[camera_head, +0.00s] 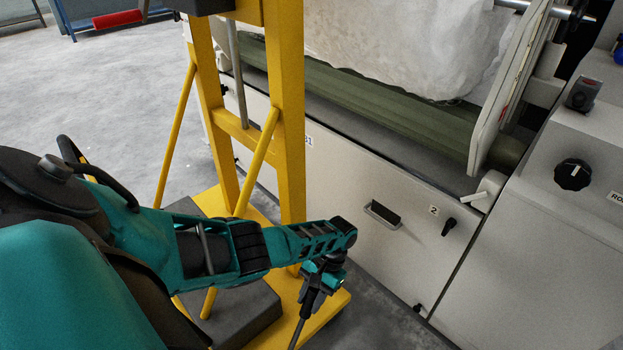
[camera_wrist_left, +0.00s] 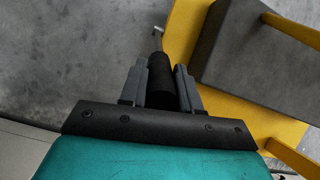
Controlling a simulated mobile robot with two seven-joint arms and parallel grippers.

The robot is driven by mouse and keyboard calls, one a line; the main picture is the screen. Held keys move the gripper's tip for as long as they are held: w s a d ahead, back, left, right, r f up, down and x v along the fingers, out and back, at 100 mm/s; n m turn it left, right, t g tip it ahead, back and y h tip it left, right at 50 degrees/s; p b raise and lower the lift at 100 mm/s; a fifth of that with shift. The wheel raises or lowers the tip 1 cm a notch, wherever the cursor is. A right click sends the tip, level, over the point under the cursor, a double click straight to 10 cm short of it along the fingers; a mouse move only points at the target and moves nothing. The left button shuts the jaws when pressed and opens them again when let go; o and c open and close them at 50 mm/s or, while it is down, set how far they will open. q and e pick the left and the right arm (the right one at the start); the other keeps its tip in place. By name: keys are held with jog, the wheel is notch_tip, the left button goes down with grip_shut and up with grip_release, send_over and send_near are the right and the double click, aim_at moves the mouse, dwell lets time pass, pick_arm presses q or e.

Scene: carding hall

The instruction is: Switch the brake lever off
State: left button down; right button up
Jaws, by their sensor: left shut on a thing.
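My left gripper (camera_head: 314,282) reaches down beside the base of the yellow frame and is shut. It holds the black grip of a thin metal lever, which I take for the brake lever (camera_head: 297,332). The lever slants down out of the bottom of the head view. In the left wrist view the black grip (camera_wrist_left: 160,82) lies between the two grey fingers of my left gripper (camera_wrist_left: 161,69), with the metal rod beyond it. The lever's foot is not clear in either view. My right gripper is not in view.
The yellow frame (camera_head: 291,120) with a dark grey block (camera_head: 246,312) on its base stands close to my left arm. The pale machine panel (camera_head: 345,195) is to the right, with a black knob (camera_head: 573,174) on its housing. Grey floor (camera_head: 85,105) is open at upper left.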

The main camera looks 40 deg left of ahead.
pick_arm(q)
jog(key=shift+f, duration=0.1)
jog(key=c, duration=0.8)
grip_release()
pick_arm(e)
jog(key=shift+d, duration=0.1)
pick_arm(q)
jog(key=p+v, duration=0.4)
jog(key=v, duration=0.9)
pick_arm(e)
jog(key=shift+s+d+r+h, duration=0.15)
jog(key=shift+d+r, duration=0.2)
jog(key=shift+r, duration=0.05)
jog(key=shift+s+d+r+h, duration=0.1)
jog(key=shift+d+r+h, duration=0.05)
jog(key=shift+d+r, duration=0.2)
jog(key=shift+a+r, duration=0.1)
